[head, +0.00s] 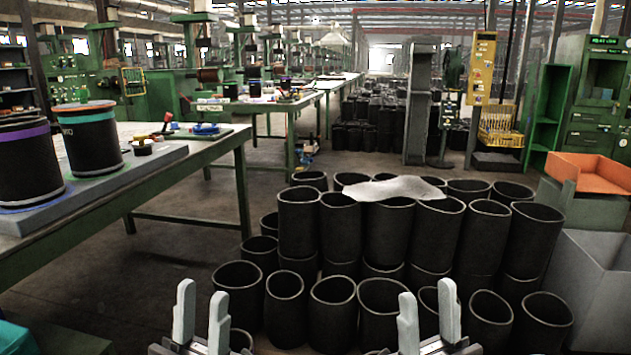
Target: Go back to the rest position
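My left gripper (202,296) is at the bottom of the head view, left of centre. Its two pale fingers point up and stand apart with nothing between them. My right gripper (427,294) is at the bottom, right of centre, also with its pale fingers apart and empty. Black rubber sleeves (332,310) stand upright in stacked rows in front of and beyond both grippers. A pale, flat, irregular sheet (394,188) lies on top of the upper sleeves.
A green-framed table (150,178) on the left carries two large black sleeves with coloured bands (30,165) (91,142) on a grey board. A grey bin (590,285) and an orange tray (592,172) are on the right. Open floor (150,275) lies between table and sleeves.

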